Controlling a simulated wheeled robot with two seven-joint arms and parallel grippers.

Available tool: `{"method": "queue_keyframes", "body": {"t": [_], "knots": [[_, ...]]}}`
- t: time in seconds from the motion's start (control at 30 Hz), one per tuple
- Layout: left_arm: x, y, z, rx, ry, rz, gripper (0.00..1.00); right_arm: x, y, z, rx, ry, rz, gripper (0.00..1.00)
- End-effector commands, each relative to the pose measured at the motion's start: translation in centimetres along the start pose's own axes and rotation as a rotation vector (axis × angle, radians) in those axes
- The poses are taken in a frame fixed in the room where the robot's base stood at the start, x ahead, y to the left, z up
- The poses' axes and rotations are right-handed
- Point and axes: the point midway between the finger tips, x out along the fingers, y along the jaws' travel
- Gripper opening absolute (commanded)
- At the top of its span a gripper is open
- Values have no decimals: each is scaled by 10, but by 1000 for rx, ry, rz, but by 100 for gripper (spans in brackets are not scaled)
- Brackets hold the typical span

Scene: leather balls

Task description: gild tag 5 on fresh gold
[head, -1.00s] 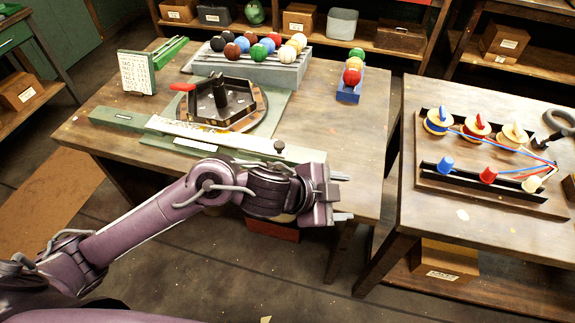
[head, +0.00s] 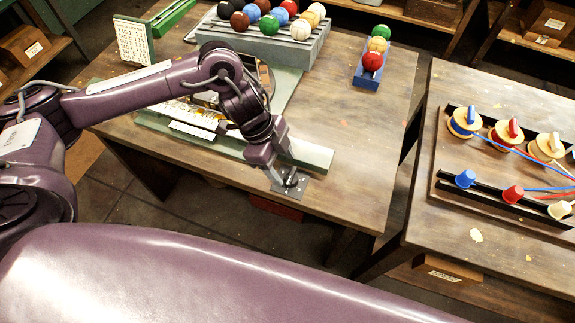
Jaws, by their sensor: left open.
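My left gripper (head: 289,181) is open and points down at the front edge of the left table. Its fingertips are at a small dark plate (head: 290,190) near the right end of a green rail (head: 313,155); I cannot tell whether they touch it. A pale strip with gold patches (head: 203,112) lies along the rail, partly behind my arm. The round press-like device behind it is mostly hidden by my left arm, with only a bit of its rim showing. No number 5 can be read on any tag. My right gripper is not in view.
A lettered white board (head: 132,41) stands at the back left. A grey rack (head: 285,48) holds several coloured balls, and a blue holder (head: 366,77) carries a few more. The right table bears a spool board (head: 450,188).

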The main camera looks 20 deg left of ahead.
Motion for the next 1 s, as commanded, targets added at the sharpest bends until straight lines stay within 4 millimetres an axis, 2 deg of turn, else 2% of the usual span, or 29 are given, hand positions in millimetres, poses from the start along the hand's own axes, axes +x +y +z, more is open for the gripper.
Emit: {"method": "queue_keyframes", "body": {"t": [0.1,0.23,0.4,0.57,0.8,1.0], "knots": [[17,0,-1,-1,0,2,59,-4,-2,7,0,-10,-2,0],[29,0,-1,0,0,0,59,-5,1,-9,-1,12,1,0],[34,0,0,0,0,-1,59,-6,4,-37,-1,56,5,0],[34,0,0,1,0,-2,59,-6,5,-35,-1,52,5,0],[34,0,0,1,0,-2,28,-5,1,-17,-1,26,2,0],[34,-1,-1,12,1,1,27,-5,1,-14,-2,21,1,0]]}}
